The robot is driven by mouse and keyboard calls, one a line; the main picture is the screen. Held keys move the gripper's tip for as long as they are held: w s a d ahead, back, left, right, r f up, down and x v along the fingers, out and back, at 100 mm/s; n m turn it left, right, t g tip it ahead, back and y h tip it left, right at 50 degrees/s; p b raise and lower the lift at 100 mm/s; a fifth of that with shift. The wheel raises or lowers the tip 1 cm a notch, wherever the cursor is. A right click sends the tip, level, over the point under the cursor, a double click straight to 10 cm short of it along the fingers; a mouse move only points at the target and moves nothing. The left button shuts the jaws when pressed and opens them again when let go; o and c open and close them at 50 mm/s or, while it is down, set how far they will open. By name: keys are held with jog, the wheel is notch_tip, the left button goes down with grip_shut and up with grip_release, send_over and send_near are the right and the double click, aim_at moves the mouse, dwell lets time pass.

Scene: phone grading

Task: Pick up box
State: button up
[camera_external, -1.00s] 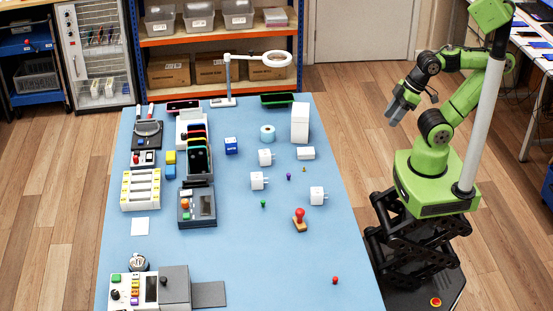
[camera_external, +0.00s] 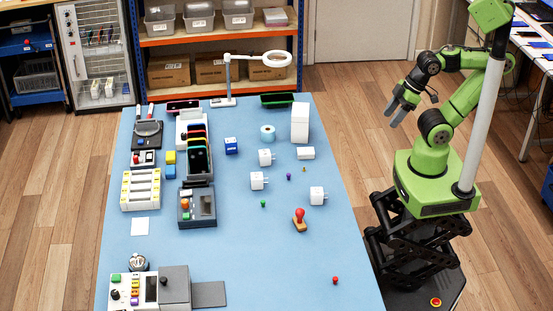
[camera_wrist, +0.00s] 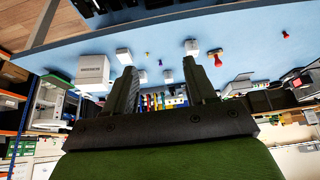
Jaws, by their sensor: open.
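A tall white box (camera_external: 300,122) stands upright near the far right part of the blue table. A small flat white box (camera_external: 306,153) lies just in front of it. In the wrist view the tall box (camera_wrist: 93,70) is left of my fingers, and the small box (camera_wrist: 123,56) is close to the left fingertip. My gripper (camera_external: 395,111) is open and empty. It is in the air off the table's right side, apart from both boxes. Its two spread fingers (camera_wrist: 160,78) show in the wrist view.
White plug adapters (camera_external: 318,196), a blue-white roll (camera_external: 267,133) and a red-handled stamp (camera_external: 300,220) are on the blue table (camera_external: 250,265). A lamp (camera_external: 270,58) and a dark green tray (camera_external: 277,99) are at the far edge. Devices crowd the left; the front middle is clear.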

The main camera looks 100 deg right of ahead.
jog(key=o, duration=0.7)
jog(key=m+g+h+b, duration=0.2)
jog(key=m+g+h, duration=0.9)
jog(key=m, duration=1)
send_near(301, 118)
jog(key=s+d+f+b, duration=0.1)
jog(key=d, duration=0.1)
jog(key=s+d+f+t+h+b, duration=0.1)
jog(key=d+f, duration=0.1)
jog(key=s+d+f+t+h, duration=0.1)
jog(key=d, duration=0.2)
jog(key=shift+s+f+b, duration=0.2)
jog(key=shift+s+b, duration=0.2)
jog(key=x, duration=0.2)
jog(key=b+x, duration=0.1)
jog(key=x, duration=0.3)
jog(key=shift+w+d+b, duration=0.1)
jog(key=shift+w+b, duration=0.2)
